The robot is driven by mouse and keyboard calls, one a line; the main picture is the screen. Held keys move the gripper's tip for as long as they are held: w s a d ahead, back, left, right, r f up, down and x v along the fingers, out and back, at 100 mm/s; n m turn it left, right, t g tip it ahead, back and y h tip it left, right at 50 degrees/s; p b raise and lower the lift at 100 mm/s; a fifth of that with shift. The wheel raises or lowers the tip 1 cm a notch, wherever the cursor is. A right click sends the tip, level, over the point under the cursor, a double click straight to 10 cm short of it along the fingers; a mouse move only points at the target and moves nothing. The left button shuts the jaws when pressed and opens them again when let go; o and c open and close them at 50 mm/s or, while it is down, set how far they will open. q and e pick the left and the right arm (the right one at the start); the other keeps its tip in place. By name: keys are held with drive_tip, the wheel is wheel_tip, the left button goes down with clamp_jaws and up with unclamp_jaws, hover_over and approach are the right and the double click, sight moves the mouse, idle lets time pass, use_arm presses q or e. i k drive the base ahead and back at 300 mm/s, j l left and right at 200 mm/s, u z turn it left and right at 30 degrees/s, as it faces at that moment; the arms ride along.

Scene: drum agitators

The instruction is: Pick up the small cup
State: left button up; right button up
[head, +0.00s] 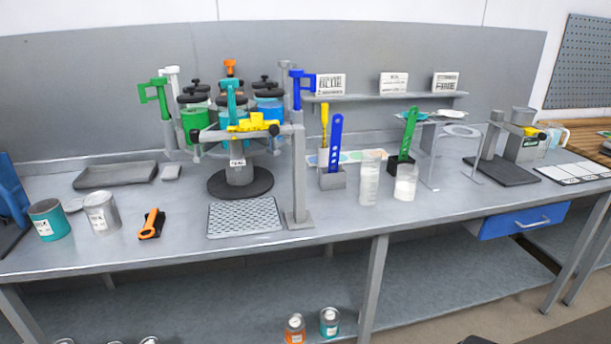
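Two translucent cups stand side by side near the front of the bench, right of its middle. The shorter cup (405,183) is upright and looks partly filled with something white. The taller cup (369,184) stands just to its left, narrow and upright, with faint markings. The shorter one fits the name small cup best. The two cups look apart, with a narrow gap between them. Neither of my grippers is in view, so I cannot see how they stand relative to the cups.
A wire stand (436,160) is to the right. A drum rack (236,125) and a perforated mat (245,217) are left. The front edge before the cups is clear.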

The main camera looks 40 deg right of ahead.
sight(369, 181)
drive_tip(key=z, duration=1.85)
drive_tip(key=i+j+z, duration=0.15)
drive_tip(key=j+z, duration=0.15)
drive_tip(key=i+j+z, duration=0.1)
drive_tip(key=j+z, duration=0.2)
drive_tip(key=i+j+z, duration=0.1)
drive_tip(key=j+z, duration=0.2)
drive_tip(key=j, duration=0.05)
